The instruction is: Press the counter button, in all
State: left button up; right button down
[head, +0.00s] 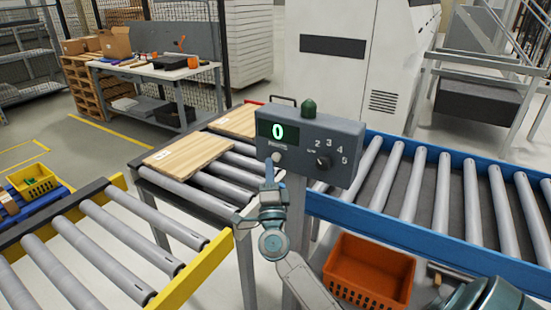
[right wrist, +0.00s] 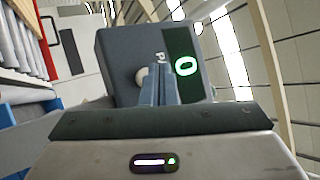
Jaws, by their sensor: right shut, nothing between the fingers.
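The counter (head: 340,135) is a grey box on a post, with a green-lit display (head: 277,132) reading 0. Its pale round button (head: 278,157) is below the display, and a black dial (head: 323,162) with numbers is to the right. My right gripper (head: 269,172) is shut and empty, its fingers pointing up at the button. In the right wrist view, the fingertips (right wrist: 158,85) partly cover the button (right wrist: 142,76); I cannot tell whether they touch it. The display (right wrist: 185,66) reads 0 there too. My left gripper is not in view.
Roller conveyors run left (head: 120,240) and right (head: 440,190) of the counter. Wooden boards (head: 188,156) lie on the rollers behind it. An orange crate (head: 368,270) stands below the counter. A workbench (head: 155,70) is at the back left.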

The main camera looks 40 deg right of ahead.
jog(key=shift+s+a, duration=0.3)
jog(key=shift+a, duration=0.45)
jog(key=shift+s+a, duration=0.35)
jog(key=shift+a, duration=0.4)
jog(key=shift+s+a, duration=0.3)
jog(key=shift+a, duration=0.45)
